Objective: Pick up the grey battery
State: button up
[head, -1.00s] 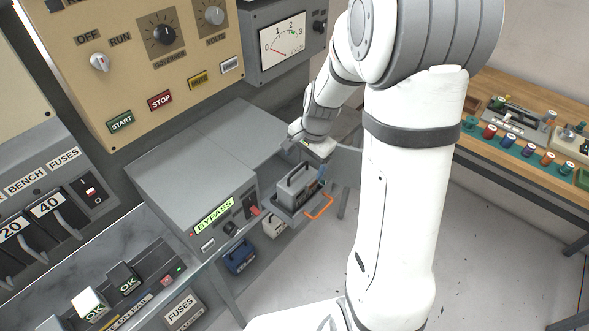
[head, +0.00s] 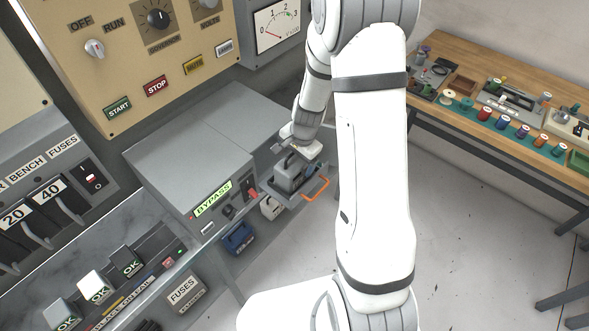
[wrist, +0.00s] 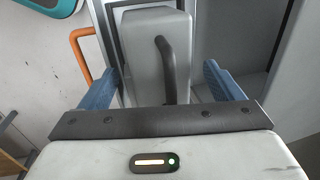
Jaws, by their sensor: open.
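The grey battery (head: 288,176) sits upright in an open pull-out tray (head: 302,199) with an orange handle. In the wrist view, the battery (wrist: 140,50) is a grey block with a dark bar handle (wrist: 167,68) on top. My gripper (head: 289,149) is at the top of the battery in the head view. In the wrist view, my gripper's (wrist: 162,76) two blue fingers are apart, one on each side of the battery's handle, with nothing clamped. I cannot tell whether a finger touches the battery. The battery's lower part is hidden by the tray.
The grey BYPASS cabinet (head: 190,155) stands left of the tray. A blue battery (head: 238,238) and a pale battery (head: 271,207) stand lower down beside it. A wooden workbench (head: 462,58) is at the right, with open floor before it.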

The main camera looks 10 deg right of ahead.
jog(key=c, duration=1.8)
jog(key=shift+w, duration=0.1)
grip_shut()
jog(key=shift+r, duration=0.15)
